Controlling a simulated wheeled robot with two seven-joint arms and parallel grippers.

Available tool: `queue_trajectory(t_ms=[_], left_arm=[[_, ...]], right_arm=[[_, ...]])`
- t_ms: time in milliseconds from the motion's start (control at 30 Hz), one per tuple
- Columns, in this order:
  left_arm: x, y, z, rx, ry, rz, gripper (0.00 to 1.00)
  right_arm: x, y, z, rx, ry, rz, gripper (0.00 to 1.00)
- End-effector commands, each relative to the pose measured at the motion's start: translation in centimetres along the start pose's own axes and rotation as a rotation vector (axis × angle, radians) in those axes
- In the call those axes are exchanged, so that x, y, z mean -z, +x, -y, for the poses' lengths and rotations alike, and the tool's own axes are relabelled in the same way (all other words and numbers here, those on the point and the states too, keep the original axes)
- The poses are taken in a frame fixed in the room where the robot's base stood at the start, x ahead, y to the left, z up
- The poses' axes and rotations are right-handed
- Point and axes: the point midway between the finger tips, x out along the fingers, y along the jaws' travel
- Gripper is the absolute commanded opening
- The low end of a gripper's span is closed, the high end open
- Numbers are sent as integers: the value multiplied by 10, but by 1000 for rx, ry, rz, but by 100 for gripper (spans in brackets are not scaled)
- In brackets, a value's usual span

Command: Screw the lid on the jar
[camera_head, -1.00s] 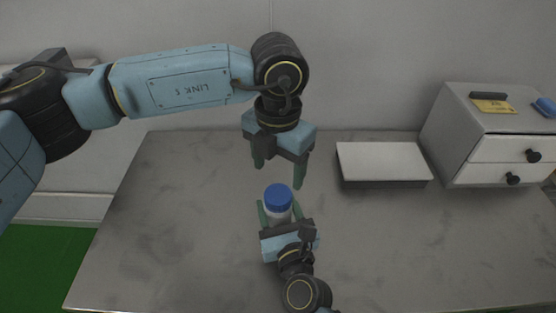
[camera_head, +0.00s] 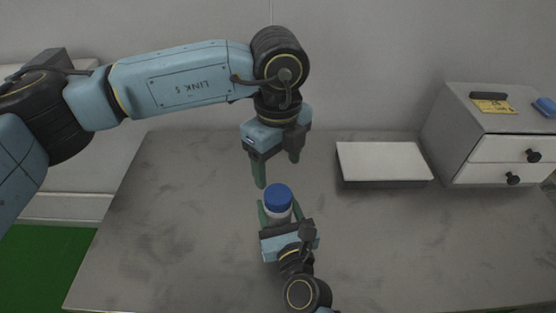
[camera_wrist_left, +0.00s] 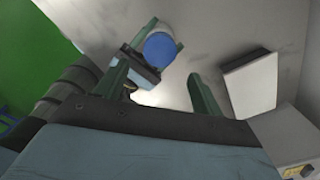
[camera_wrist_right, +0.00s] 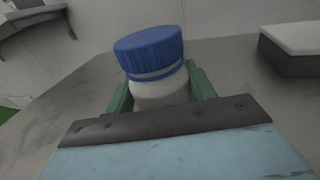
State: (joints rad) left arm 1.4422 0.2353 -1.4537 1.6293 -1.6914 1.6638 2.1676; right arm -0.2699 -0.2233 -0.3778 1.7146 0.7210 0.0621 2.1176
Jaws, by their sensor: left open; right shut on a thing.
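The white jar (camera_head: 278,216) stands upright between the green fingers of my right gripper (camera_head: 277,214), which is shut on it. In the right wrist view the jar (camera_wrist_right: 162,92) shows between the fingers. The blue lid (camera_head: 278,196) sits on top of the jar; it also shows in the right wrist view (camera_wrist_right: 149,50) and the left wrist view (camera_wrist_left: 160,48). A thin light band shows below the lid's ribbed rim. My left gripper (camera_head: 277,172) is open and empty, pointing down above and slightly behind the lid, not touching it.
A flat white-topped box (camera_head: 384,161) lies on the grey table (camera_head: 170,240) to the right. A white drawer unit (camera_head: 500,150) with dark knobs stands at the far right, with a yellow card (camera_head: 493,106) and a blue object (camera_head: 545,106) on top. The table's left side is clear.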

Motion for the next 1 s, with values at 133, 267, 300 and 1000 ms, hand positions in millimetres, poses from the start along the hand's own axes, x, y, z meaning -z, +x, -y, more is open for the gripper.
queue_trajectory(t_ms=[133,267,300,1000], left_arm=[[0,0,0,0,-1,0,68],[0,0,0,0,0,0,68],[0,1,0,-1,0,0,68],[0,79,0,-1,0,0,68]], right_arm=[[0,0,0,0,0,-1,0],[0,0,0,0,0,-1,0],[0,0,0,0,0,-1,0],[0,0,0,0,-1,-1,0]])
